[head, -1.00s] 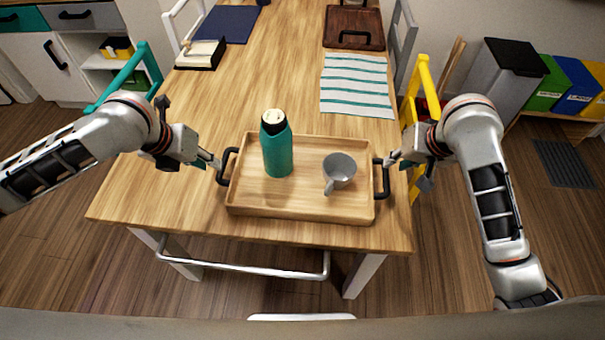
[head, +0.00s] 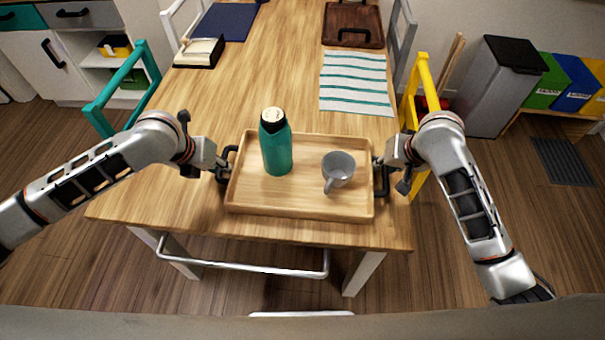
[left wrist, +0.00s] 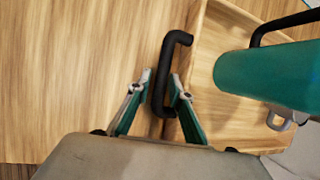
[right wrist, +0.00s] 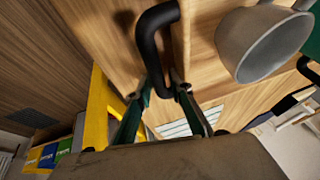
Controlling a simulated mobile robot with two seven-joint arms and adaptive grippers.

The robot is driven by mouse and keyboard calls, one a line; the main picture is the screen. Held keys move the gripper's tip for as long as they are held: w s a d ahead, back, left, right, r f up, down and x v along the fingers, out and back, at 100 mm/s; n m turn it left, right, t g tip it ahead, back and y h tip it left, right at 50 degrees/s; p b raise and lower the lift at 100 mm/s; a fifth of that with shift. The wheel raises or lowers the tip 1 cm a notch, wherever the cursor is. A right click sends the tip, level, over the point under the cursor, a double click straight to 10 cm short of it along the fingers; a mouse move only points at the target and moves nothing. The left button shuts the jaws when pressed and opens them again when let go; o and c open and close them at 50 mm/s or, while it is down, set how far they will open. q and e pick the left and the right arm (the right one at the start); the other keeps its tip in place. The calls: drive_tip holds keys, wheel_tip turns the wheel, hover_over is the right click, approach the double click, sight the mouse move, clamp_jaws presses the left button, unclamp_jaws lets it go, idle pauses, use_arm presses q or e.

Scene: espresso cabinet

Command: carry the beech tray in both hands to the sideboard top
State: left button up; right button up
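The beech tray (head: 300,206) lies on the wooden table near its front edge, with a black handle at each end. A teal bottle (head: 277,152) stands upright on it, left of a grey mug (head: 338,168). My left gripper (head: 222,166) is at the tray's left handle; in the left wrist view its open fingers (left wrist: 162,82) straddle the black handle (left wrist: 168,62). My right gripper (head: 383,163) is at the right handle; in the right wrist view its open fingers (right wrist: 165,82) are on either side of the black handle (right wrist: 148,40).
A striped cloth (head: 356,84), a dark wooden tray (head: 353,25) and a navy mat (head: 226,22) lie further back on the table (head: 290,75). A teal chair (head: 120,85) stands left, a yellow chair (head: 421,80) right. A white cabinet (head: 60,60) is at the back left.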

use_arm(q)
clamp_jaws()
use_arm(e)
clamp_jaws()
